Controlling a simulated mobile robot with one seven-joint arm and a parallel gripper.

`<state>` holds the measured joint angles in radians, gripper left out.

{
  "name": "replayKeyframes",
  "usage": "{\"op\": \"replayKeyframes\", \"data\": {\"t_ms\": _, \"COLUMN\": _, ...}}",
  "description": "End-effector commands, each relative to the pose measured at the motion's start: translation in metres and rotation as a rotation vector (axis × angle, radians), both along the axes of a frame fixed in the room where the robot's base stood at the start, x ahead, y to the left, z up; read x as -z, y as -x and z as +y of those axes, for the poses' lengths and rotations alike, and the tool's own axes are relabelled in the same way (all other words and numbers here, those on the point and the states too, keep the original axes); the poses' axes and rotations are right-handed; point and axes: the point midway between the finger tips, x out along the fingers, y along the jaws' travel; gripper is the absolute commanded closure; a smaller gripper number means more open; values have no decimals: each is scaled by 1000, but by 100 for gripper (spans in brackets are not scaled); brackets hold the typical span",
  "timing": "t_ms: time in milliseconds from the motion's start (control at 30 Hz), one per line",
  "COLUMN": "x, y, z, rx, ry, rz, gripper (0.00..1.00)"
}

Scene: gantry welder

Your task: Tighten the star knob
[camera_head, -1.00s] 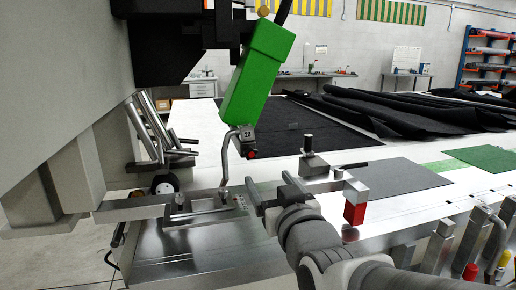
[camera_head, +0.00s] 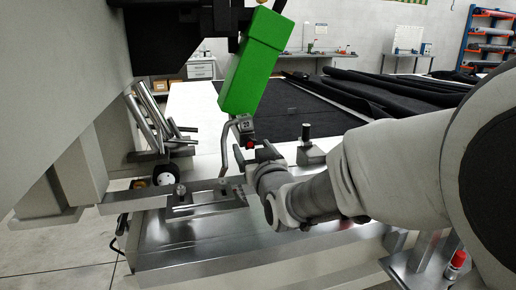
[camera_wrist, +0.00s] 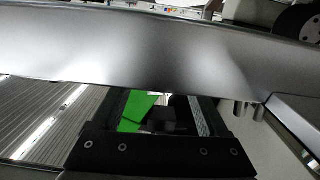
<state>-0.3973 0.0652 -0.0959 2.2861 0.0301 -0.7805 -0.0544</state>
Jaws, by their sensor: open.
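I cannot pick out a star knob for certain in either view. In the head view a bent metal rod hangs below the green machine part (camera_head: 255,62), with a small black block (camera_head: 243,128) marked 20 and a red tip beside it. My gripper (camera_head: 252,164) is near this rod, just below and right of the block. In the wrist view my gripper (camera_wrist: 160,118) is open, with nothing seen held. Between its fingers I see part of the green machine part (camera_wrist: 132,112) and dark shapes. A grey metal bar (camera_wrist: 130,45) crosses in front.
Black cloth (camera_head: 300,118) covers the table behind.

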Motion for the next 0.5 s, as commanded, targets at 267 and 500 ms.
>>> {"op": "replayKeyframes", "data": {"t_ms": 267, "x": 0, "y": -11, "z": 3, "rx": 0, "ry": 0, "rz": 1, "gripper": 22}}
{"op": "replayKeyframes", "data": {"t_ms": 500, "x": 0, "y": -11, "z": 3, "rx": 0, "ry": 0, "rz": 1, "gripper": 33}}
